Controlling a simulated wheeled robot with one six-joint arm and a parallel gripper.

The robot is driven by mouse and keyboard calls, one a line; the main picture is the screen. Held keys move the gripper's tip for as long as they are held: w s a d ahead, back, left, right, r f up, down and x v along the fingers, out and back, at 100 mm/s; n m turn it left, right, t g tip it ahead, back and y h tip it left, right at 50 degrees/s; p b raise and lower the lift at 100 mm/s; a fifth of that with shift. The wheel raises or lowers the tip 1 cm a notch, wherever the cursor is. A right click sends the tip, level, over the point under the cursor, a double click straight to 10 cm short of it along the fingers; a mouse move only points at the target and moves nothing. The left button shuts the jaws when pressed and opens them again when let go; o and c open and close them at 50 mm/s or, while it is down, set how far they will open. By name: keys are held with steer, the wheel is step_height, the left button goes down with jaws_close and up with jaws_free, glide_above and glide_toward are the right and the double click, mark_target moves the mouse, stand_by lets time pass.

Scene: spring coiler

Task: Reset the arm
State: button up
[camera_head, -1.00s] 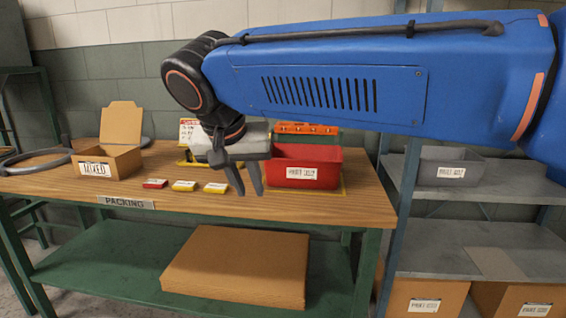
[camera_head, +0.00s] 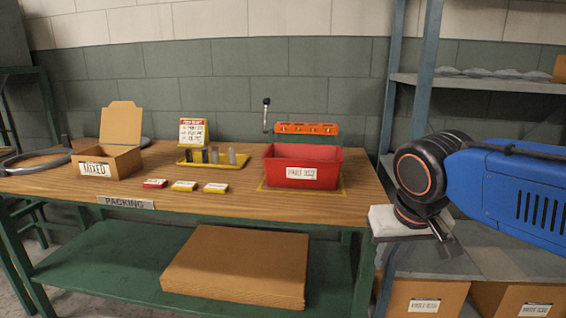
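My gripper (camera_head: 440,232) is at the right of the head view, beyond the right end of the packing bench (camera_head: 330,207) and in front of the grey shelf rack. Its pale body and a dark finger show below the black wrist joint. The fingers are seen edge-on and partly hidden, so I cannot tell whether they are open or shut. I see nothing held in it. My blue arm comes in from the right edge.
On the bench are a MIXED carton (camera_head: 112,158), several small labelled boxes (camera_head: 185,186), a yellow tray (camera_head: 238,163) with upright grey parts, a sign (camera_head: 193,132), a red bin (camera_head: 302,168) and an orange rack (camera_head: 306,128). The shelf rack (camera_head: 425,70) stands close to my gripper.

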steer(key=s+d+f, duration=0.7)
steer(key=s+f, duration=0.2)
steer(key=f, duration=0.1)
steer(key=shift+t, duration=0.3)
